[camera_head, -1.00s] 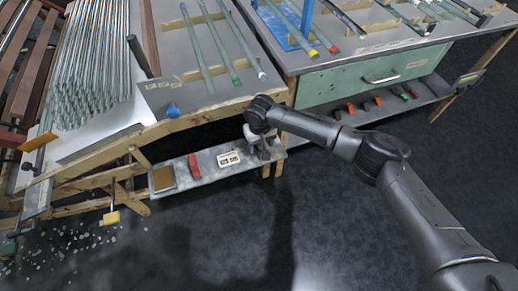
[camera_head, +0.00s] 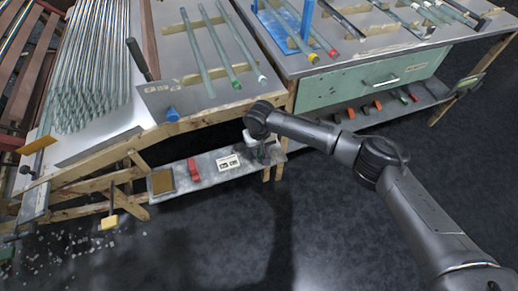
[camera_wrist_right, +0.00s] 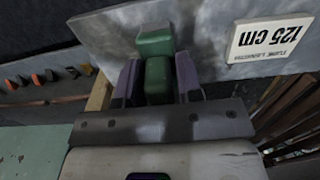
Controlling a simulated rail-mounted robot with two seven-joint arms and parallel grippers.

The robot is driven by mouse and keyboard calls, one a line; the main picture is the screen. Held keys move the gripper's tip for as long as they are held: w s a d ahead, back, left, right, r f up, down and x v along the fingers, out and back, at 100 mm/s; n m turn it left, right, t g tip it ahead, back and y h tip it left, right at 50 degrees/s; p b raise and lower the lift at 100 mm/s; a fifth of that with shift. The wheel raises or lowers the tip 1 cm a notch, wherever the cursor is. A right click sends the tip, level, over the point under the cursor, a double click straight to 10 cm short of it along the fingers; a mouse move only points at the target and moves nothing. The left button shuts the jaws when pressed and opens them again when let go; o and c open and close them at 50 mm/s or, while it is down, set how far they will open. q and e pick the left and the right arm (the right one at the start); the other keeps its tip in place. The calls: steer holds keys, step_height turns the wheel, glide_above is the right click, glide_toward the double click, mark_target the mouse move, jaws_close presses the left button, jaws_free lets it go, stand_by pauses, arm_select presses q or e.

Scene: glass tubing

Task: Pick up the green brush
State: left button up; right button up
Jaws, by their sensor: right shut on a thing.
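The green brush (camera_wrist_right: 157,80) is between the two purple-grey fingers of my right gripper (camera_wrist_right: 158,66) in the wrist view. A lighter green block end shows beyond the fingertips. The gripper is shut on it, over the grey lower shelf (camera_wrist_right: 205,35). I cannot tell whether the brush still touches the shelf. In the head view, my right gripper (camera_head: 264,152) is at the shelf's right end, below the tube table, and my wrist hides the brush. My left gripper is not in view.
A red brush-like thing (camera_head: 193,170), a brown pad (camera_head: 162,182) and a white label (camera_head: 229,163) are on the lower shelf. A wooden table leg (camera_head: 280,165) stands close to my right gripper. Glass tubes (camera_head: 222,45) lie above.

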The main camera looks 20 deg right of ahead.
steer(key=shift+r, duration=0.1)
steer(key=shift+r+p, duration=0.55)
step_height(320, 180, up, 4)
steer(key=p, duration=0.2)
steer(key=shift+f+p, duration=0.15)
steer(key=shift+p, duration=0.15)
steer(key=s+d+r+m+p, duration=0.1)
steer(key=s+d+r+p, duration=0.25)
steer(key=s, duration=0.35)
steer(key=s+d+r+m+p, duration=0.1)
steer(key=s+d+r+p, duration=0.2)
steer(key=s+r, duration=0.35)
steer(key=a+r+n+p, duration=0.15)
steer(key=r+p, duration=0.65)
steer(key=r, duration=0.9)
steer(key=a+r+n+p, duration=0.1)
steer(key=a+r+p, duration=0.2)
steer(key=r+p, duration=0.9)
steer(key=s+r+p, duration=0.2)
steer(key=r+p, duration=0.8)
steer(key=r, duration=0.2)
steer(key=s+r+p, duration=0.3)
steer(key=r+p, duration=0.8)
steer(key=r, duration=0.1)
steer(key=s+r+p, duration=0.3)
steer(key=r+p, duration=0.8)
steer(key=r, duration=0.1)
steer(key=shift+s+r, duration=0.15)
steer(key=shift+r, duration=0.15)
